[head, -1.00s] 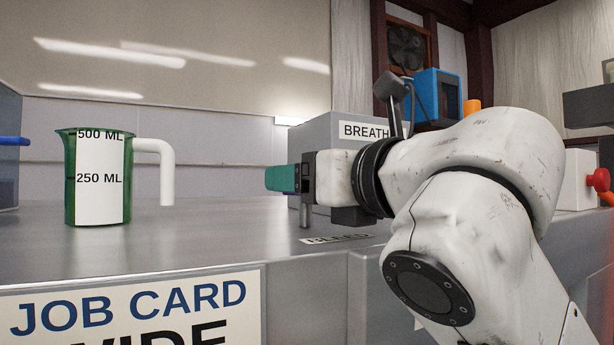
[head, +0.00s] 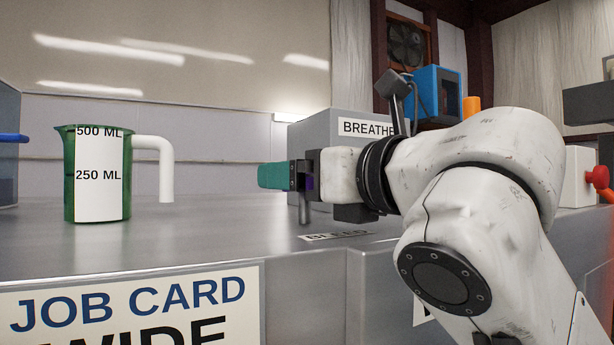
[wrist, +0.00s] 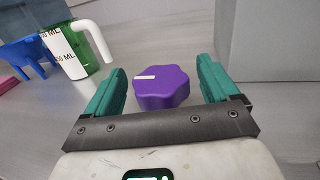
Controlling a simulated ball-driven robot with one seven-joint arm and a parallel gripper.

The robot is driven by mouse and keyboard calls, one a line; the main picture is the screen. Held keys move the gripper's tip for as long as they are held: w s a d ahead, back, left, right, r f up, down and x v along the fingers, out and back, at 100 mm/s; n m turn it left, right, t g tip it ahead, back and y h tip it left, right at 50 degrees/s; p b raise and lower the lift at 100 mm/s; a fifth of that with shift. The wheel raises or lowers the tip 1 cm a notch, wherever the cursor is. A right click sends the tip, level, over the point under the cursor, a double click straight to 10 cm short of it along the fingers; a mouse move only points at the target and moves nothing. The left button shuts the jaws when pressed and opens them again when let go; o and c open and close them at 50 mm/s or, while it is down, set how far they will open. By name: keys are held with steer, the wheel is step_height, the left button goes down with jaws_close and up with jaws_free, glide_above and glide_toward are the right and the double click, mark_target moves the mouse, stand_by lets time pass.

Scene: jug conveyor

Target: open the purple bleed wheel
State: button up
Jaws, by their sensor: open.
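The purple bleed wheel (wrist: 163,88) is a lobed knob with a white mark on its top edge, seen in the wrist view just ahead of my gripper. My gripper (wrist: 163,80) is open, with one green finger on each side of the wheel. Gaps show between the wheel and both fingers. In the head view my gripper (head: 272,176) points left above the bench. There the wheel is almost wholly hidden behind my gripper, with only a sliver of purple (head: 310,183) showing. A "BLEED" label (head: 337,236) lies on the bench below, partly hidden.
A green jug (head: 98,175) with a white handle stands on the bench at left. A grey box labelled "BREATHE" (head: 340,130) stands behind my gripper. A blue object (wrist: 25,55) is beside the jug in the wrist view. The bench between jug and gripper is clear.

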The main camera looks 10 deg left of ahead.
steer(key=b, duration=0.4)
glide_above(382, 239)
stand_by(0.6)
